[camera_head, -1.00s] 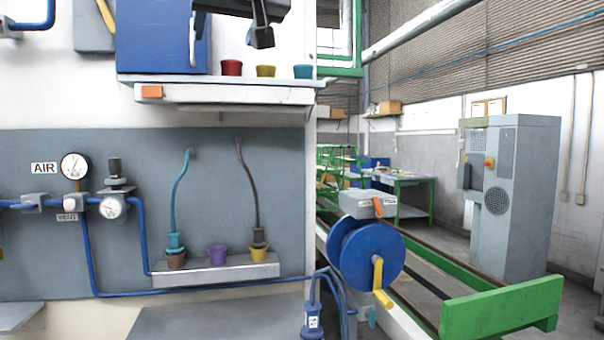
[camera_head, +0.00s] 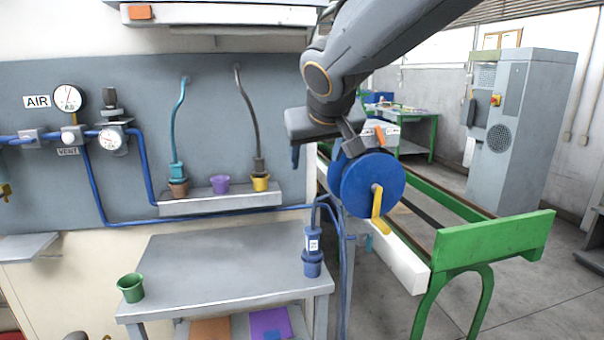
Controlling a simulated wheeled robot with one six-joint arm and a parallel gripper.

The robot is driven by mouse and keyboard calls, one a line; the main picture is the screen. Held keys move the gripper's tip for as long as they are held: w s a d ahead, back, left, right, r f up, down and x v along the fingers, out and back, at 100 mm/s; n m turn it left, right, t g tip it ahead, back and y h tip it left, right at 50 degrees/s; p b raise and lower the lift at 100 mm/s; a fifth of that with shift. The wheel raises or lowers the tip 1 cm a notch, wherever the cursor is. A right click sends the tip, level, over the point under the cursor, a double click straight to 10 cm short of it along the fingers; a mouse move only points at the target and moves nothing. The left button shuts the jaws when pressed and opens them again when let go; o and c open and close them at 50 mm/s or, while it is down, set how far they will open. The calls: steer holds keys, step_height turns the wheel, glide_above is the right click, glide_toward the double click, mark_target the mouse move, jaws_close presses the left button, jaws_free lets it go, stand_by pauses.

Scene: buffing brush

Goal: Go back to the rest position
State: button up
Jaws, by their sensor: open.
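My gripper (camera_head: 322,148) is at the upper middle of the head view, at the end of my dark grey arm reaching in from the top right. Its two fingers are apart with nothing between them. It hangs in front of the grey wall panel, left of the blue hose reel (camera_head: 372,185), and overlaps the reel's upper edge in the picture. I cannot tell whether it touches anything.
A grey table (camera_head: 215,265) stands below with a green cup (camera_head: 131,288) and a blue connector (camera_head: 312,250). A wall ledge (camera_head: 225,202) bears a purple cup (camera_head: 220,184) and two plugged connectors. A green rail frame (camera_head: 490,235) stands at right.

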steer(key=s+d+f+m+g+h, duration=0.1)
steer(key=s+d+f+g, duration=0.15)
steer(key=d+f, duration=0.4)
steer(key=s+d+f+g, duration=0.2)
steer(key=s+d+f, duration=0.15)
steer(key=f, duration=0.55)
steer(key=s+d+f+m+g, duration=0.1)
steer(key=s+d+f+g, duration=0.1)
steer(key=s+f, duration=0.4)
steer(key=s+d+f+m+g, duration=0.1)
steer(key=s+d+f+g, duration=0.1)
steer(key=s+d+f, duration=0.2)
steer(key=s+f, duration=0.3)
steer(key=s, duration=0.2)
steer(key=shift+d, duration=0.25)
